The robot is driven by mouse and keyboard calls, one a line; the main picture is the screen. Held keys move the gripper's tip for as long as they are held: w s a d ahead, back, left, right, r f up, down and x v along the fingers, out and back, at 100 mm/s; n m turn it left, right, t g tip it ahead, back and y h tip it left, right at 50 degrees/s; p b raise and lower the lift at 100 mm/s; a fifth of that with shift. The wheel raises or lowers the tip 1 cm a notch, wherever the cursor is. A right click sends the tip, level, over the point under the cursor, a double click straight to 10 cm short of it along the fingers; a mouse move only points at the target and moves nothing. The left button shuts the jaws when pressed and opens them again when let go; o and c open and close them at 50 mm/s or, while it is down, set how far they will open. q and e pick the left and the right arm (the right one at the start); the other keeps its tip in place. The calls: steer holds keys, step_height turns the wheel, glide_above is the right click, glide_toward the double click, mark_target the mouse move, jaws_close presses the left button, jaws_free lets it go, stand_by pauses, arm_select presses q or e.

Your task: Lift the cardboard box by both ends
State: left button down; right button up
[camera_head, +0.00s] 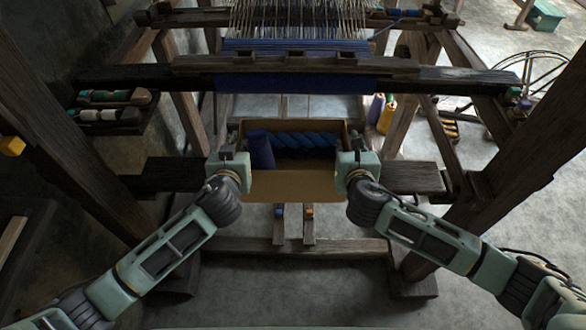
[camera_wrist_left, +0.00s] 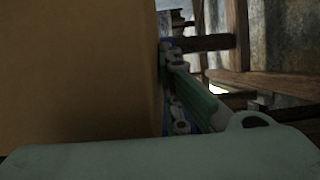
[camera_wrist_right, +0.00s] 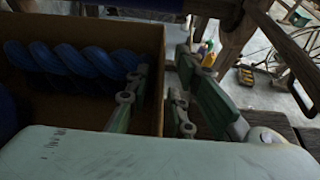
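The cardboard box (camera_head: 290,184) is open-topped and holds blue yarn (camera_head: 305,141). It sits level in the middle of the head view. My left gripper (camera_head: 228,158) is at its left end. In the left wrist view the box's tan cardboard (camera_wrist_left: 80,75) fills the left side, with one green finger beside it; the other finger is hidden, so its closure is unclear. My right gripper (camera_head: 357,158) is at the right end. In the right wrist view its fingers (camera_wrist_right: 162,75) straddle the end wall, one inside and one outside, with gaps visible.
The loom's dark beam (camera_head: 300,82) with blue cloth runs behind the box. Thick wooden posts stand at left (camera_head: 70,130) and right (camera_head: 530,150). A side tray with spools (camera_head: 110,110) is at left. Yellow and purple cones (camera_head: 386,115) stand behind right.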

jaws_close()
stand_by(0.3)
